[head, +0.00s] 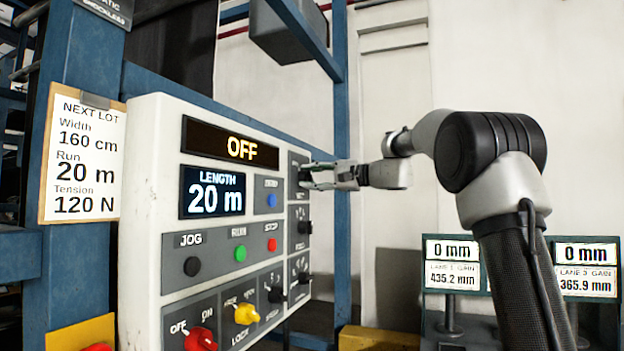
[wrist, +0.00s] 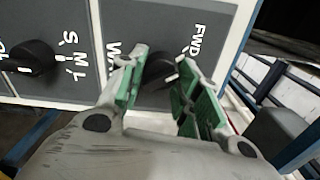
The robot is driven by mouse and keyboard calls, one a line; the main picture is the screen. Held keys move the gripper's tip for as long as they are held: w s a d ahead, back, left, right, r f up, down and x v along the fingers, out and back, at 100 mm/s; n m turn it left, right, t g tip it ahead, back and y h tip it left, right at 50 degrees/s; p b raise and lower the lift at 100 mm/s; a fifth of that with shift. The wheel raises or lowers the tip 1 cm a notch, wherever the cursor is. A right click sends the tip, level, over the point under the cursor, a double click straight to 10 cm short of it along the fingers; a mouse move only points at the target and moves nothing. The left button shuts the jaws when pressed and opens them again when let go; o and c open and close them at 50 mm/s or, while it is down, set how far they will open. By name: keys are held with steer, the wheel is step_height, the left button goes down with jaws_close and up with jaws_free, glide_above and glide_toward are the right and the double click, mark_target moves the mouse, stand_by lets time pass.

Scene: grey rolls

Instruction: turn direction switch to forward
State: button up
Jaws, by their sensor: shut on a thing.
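The direction switch is a black knob (wrist: 158,70) on a dark grey plate in the wrist view. The label FWD (wrist: 196,40) is beside it at the upper right, and another label, partly hidden by a finger, is to its left. A short white mark shows by the knob near the right finger; its exact direction is hard to tell. My gripper (wrist: 157,88) has its green-padded fingers on either side of the knob, shut on it. In the head view my gripper (head: 312,177) reaches the upper right of the control panel (head: 150,250) from the right, hiding most of the switch.
The panel's display (head: 230,144) reads OFF and the length screen (head: 212,191) 20 m. Jog, run and stop buttons and red, yellow and black knobs are below. A second black knob (wrist: 32,58) marked S, M, L is left of my gripper. A lot card (head: 82,155) hangs at left.

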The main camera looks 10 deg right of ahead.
steer(key=shift+n, duration=1)
steer(key=shift+f, duration=0.1)
steer(key=o, duration=1)
steer(key=v, duration=1.2)
steer(key=shift+d, duration=0.1)
